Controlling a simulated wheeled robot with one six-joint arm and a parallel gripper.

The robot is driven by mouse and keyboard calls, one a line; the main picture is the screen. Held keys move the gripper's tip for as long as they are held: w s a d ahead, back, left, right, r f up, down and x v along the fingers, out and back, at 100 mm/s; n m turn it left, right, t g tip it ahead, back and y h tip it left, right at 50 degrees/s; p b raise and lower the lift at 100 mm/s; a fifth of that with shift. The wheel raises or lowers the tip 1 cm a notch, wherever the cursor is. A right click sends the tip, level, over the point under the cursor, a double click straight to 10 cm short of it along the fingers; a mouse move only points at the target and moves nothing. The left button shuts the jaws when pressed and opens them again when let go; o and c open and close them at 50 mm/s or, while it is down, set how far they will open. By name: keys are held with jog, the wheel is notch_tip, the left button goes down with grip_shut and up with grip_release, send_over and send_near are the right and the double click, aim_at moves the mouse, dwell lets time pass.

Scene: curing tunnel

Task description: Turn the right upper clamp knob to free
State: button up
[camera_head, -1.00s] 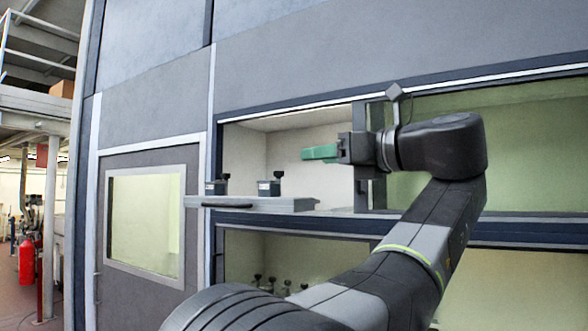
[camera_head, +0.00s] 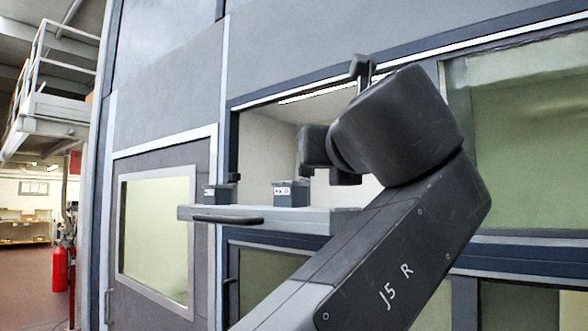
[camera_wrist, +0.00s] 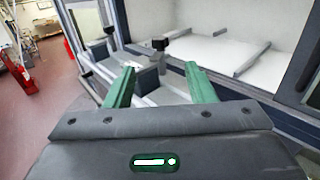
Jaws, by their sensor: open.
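The pull-out tray (camera_head: 255,218) stands out of the upper tunnel opening and bears two blue-grey clamp blocks. The left block (camera_head: 216,194) has a black knob (camera_head: 234,177) by its top. The right block (camera_head: 290,194) stands just left of my wrist; its knob is not clearly visible in the head view. In the wrist view my gripper (camera_wrist: 160,78) is open and empty, with two green fingers spread apart. A black knob (camera_wrist: 160,43) shows beyond the fingers, in line with the gap and apart from them. Another knob (camera_wrist: 108,30) is farther left. My fingers are hidden in the head view.
The opening's dark frame (camera_head: 238,130) and a closed door with a window (camera_head: 155,235) stand around the tray. A red extinguisher (camera_head: 60,270) stands far left.

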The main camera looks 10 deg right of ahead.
aim_at(306, 174)
jog(key=shift+w+a+p, duration=0.2)
jog(key=shift+w+p, duration=0.65)
jog(key=shift+w, duration=2.45)
jog(key=shift+w+a+p, duration=0.2)
jog(key=shift+w+p, duration=0.6)
jog(key=shift+w, duration=2.45)
jog(key=c, duration=1)
